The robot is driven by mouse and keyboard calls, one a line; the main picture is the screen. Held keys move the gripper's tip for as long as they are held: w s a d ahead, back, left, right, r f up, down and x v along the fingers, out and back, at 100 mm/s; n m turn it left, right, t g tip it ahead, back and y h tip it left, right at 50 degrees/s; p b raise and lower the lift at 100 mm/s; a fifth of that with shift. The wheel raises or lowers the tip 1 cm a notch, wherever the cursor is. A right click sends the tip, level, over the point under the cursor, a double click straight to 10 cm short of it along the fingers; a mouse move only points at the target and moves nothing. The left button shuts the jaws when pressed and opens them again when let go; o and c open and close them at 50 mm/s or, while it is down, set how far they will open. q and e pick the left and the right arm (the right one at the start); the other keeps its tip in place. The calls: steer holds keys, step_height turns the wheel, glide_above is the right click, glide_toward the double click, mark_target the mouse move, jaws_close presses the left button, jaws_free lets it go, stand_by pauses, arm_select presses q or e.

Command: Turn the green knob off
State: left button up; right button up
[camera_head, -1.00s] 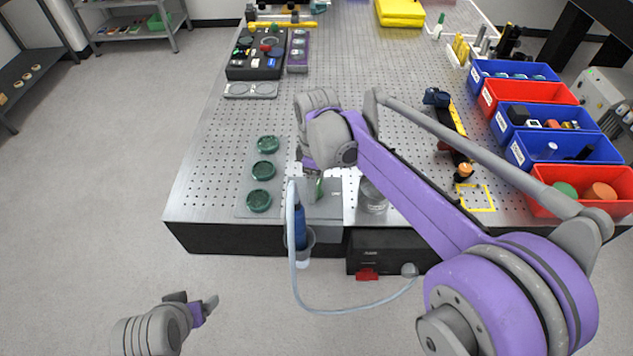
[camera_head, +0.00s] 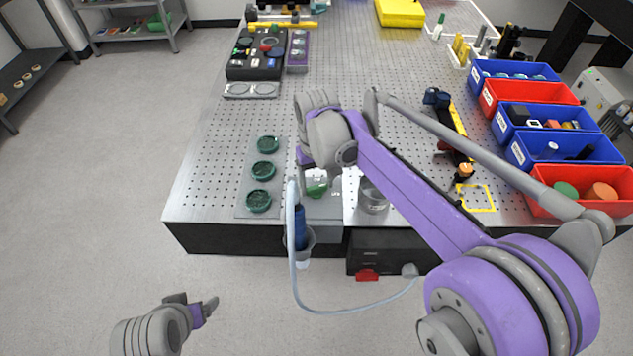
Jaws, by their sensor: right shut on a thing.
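The green knob (camera_head: 316,191) sits on a grey box (camera_head: 322,208) at the front edge of the perforated table. My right gripper (camera_head: 316,181) reaches down to it from above and is shut on it. The wrist and forearm hide the far side of the knob and part of the box. My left gripper (camera_head: 194,304) is low at the left, in front of the table, open and empty, touching nothing.
A plate with several dark green round dishes (camera_head: 258,201) lies left of the box. A blue-handled tool with a pale hose (camera_head: 300,228) hangs at the front edge. A glass beaker (camera_head: 371,197) stands right. Red and blue bins (camera_head: 590,205) line the right side.

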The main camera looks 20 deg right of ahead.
mark_target(317, 187)
steer(key=shift+m, duration=2)
steer(key=o, duration=1.4)
step_height(317, 187, up, 11)
steer(key=shift+f+p, duration=0.1)
steer(key=shift+p, duration=0.2)
